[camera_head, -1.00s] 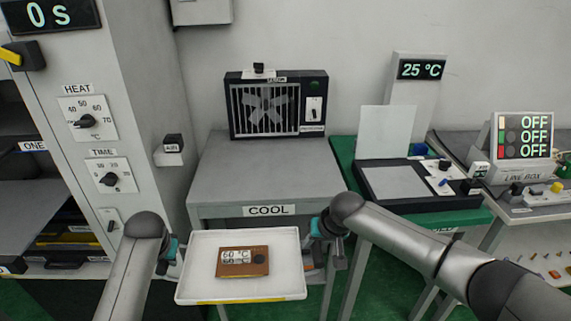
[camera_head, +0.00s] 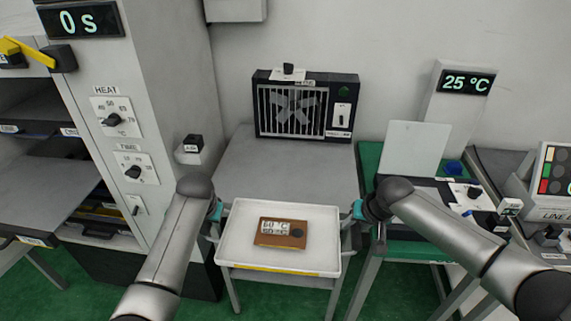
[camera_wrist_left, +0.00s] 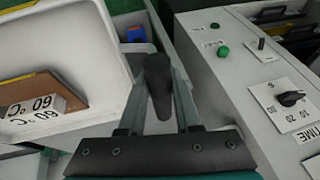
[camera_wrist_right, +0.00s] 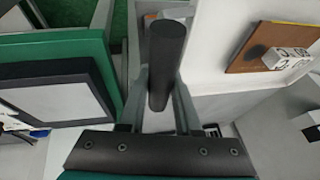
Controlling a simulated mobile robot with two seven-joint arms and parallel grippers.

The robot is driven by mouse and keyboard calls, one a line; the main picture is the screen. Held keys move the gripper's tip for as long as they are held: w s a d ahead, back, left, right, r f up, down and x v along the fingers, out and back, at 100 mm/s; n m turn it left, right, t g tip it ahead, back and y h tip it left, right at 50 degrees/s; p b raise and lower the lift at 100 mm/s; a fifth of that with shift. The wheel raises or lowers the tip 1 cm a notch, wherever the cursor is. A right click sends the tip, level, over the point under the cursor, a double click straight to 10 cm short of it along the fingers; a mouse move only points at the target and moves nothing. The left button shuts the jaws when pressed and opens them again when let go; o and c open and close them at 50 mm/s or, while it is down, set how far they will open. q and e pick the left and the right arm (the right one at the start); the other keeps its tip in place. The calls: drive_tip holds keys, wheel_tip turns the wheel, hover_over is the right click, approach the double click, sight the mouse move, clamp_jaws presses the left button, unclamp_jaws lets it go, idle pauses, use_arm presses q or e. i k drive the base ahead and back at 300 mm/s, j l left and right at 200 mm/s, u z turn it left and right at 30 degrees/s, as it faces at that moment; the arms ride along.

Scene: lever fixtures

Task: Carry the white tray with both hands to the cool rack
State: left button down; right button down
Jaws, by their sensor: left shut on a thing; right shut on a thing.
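The white tray (camera_head: 240,228) is held between my two grippers and looks about level in the head view. A brown plate (camera_head: 272,240) with a small "60 °C" readout lies in it. My left gripper (camera_head: 216,210) is shut on the dark handle (camera_wrist_left: 158,88) at the tray's left side. My right gripper (camera_head: 359,210) is shut on the handle (camera_wrist_right: 165,65) at its right side. The cool rack (camera_head: 285,175) is a grey table behind the tray. The tray covers the rack's front edge and label; I cannot tell whether it overhangs the top.
A black fan box (camera_head: 305,105) stands at the rack's back. The heater cabinet (camera_head: 125,100) with knobs is on the left. A green table (camera_head: 368,160) with a panel stands close on the right. The rack's visible top is clear.

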sight(286, 174)
drive_tip(key=i, duration=0.95)
